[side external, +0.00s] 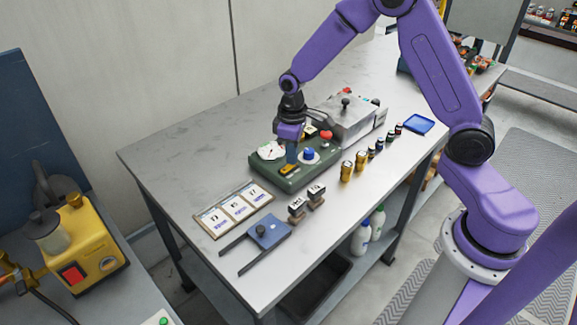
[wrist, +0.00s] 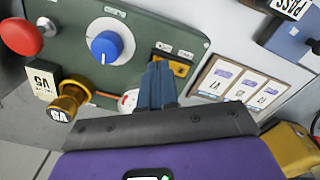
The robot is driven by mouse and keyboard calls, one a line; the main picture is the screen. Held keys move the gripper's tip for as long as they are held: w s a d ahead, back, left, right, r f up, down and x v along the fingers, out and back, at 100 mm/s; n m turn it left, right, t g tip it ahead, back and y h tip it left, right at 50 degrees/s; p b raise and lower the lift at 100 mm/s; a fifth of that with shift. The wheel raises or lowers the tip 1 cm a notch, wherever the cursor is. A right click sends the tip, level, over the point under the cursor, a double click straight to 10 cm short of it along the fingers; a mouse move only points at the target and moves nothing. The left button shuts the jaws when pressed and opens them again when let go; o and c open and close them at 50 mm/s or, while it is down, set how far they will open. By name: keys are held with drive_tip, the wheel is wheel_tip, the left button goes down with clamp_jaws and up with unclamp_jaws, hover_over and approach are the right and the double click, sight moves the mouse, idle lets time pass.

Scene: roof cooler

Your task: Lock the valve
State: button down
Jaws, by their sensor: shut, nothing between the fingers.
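The green control box (side external: 290,178) stands on the table. It carries a blue knob on a white dial (side external: 309,154), also in the wrist view (wrist: 106,45). A yellow slot-like part (wrist: 172,63) with small labels lies on the panel; it shows at the box's front in the side view (side external: 289,169). A brass valve-like fitting (wrist: 70,98) with a tag (wrist: 42,80) sits at the lower left in the wrist view. Which part is the valve is not labelled clearly. My gripper (wrist: 160,68) is shut and empty over the panel, its fingertips close beside the yellow part; contact is unclear.
A red mushroom button (side external: 326,135) and a white round gauge (side external: 272,150) are on the box. A grey metal box (side external: 350,117) stands behind it. The table's left is clear.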

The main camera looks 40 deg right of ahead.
drive_tip(key=shift+f, duration=0.3)
drive_tip(key=shift+r, duration=3.5)
drive_tip(key=shift+s, duration=0.1)
drive_tip(key=s+r+n, duration=0.3)
drive_tip(key=s, duration=1.2)
drive_tip(key=s+a+r+n, duration=0.1)
drive_tip(key=s+r+n, duration=0.1)
drive_tip(key=s, duration=1.3)
drive_tip(key=shift+a+r+n, duration=0.15)
drive_tip(key=shift+r+n, duration=0.25)
drive_tip(key=shift+n, duration=0.4)
